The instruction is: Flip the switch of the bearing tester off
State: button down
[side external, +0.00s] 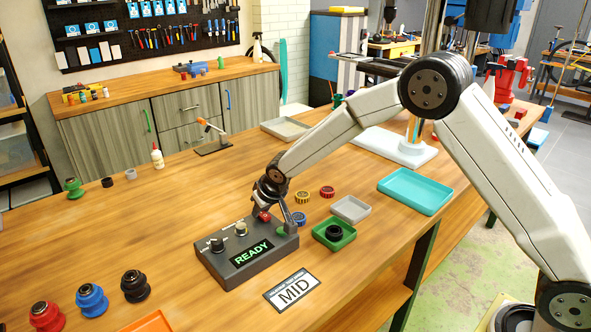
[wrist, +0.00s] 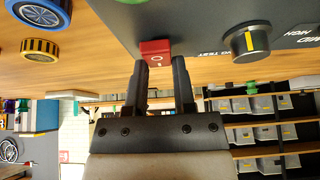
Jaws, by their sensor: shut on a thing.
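The bearing tester (side external: 262,262) is a dark grey box on the bench with a lit green "READY" display. Its red rocker switch (side external: 263,216) sits at the back right of its top. In the wrist view the red switch (wrist: 154,48) shows white marks at the tips of my fingers. My gripper (side external: 268,205) reaches down to the tester from behind. In the wrist view my gripper's (wrist: 161,66) two dark fingers are at the switch with a gap between them, closed on it. Its exact tilt is hard to tell.
A green tray (side external: 334,245) with a black part, a grey tray (side external: 351,209), small yellow, red and blue rings are to the right. Red, blue and black bearings (side external: 91,299) stand front left.

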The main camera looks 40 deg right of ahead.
jog(key=shift+c, duration=2.2)
grip_release()
jog(key=shift+v, duration=3.9)
